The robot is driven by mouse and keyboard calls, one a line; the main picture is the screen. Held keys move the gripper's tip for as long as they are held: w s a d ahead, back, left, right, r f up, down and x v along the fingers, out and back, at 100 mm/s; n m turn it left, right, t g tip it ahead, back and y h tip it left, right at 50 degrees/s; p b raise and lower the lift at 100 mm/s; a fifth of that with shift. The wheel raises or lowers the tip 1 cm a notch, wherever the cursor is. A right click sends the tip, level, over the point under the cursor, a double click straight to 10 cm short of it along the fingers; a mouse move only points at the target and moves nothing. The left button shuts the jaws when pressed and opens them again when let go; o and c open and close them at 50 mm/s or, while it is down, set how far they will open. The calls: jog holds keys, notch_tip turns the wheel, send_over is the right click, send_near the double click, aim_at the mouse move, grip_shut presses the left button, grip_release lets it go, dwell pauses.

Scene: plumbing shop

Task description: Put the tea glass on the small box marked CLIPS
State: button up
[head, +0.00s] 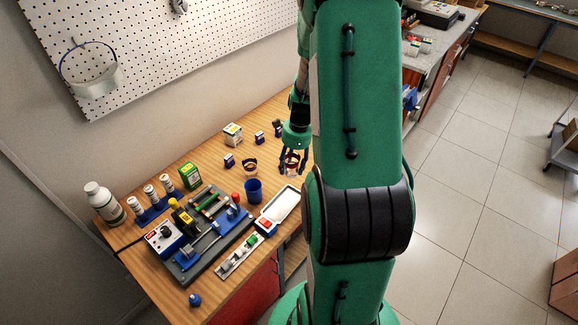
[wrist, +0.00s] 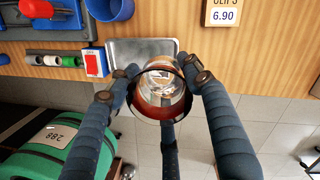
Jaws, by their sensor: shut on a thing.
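My gripper (wrist: 160,88) is shut on the tea glass (wrist: 160,84), a clear glass with reddish-brown contents, and I look down into it in the wrist view. Its fingers close around the glass from the sides. In the head view my gripper (head: 292,163) holds the glass in the air near the table's right edge.
A metal tray (wrist: 122,48) lies just beyond the glass at the table's front edge. A blue cup (head: 253,190), a red and white box (head: 265,225) and a tool board (head: 190,265) stand nearby. Small boxes stand behind, including a white one (head: 232,133). Floor lies beyond the edge.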

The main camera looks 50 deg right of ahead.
aim_at(295, 175)
jog(key=shift+s+d+f, duration=0.1)
jog(key=shift+s, duration=0.45)
jog(key=shift+s+f, duration=0.35)
jog(key=shift+f, duration=2.15)
jog(key=shift+d, duration=0.1)
jog(key=w+d, duration=0.3)
jog(key=w, duration=0.1)
jog(key=w+d+f, duration=0.1)
jog(key=w+d, duration=0.6)
jog(key=w, duration=0.1)
jog(key=shift+d+f, duration=0.25)
jog(key=shift+d, duration=0.05)
jog(key=shift+f, duration=0.1)
jog(key=shift+f, duration=1.65)
jog(key=shift+f, duration=0.1)
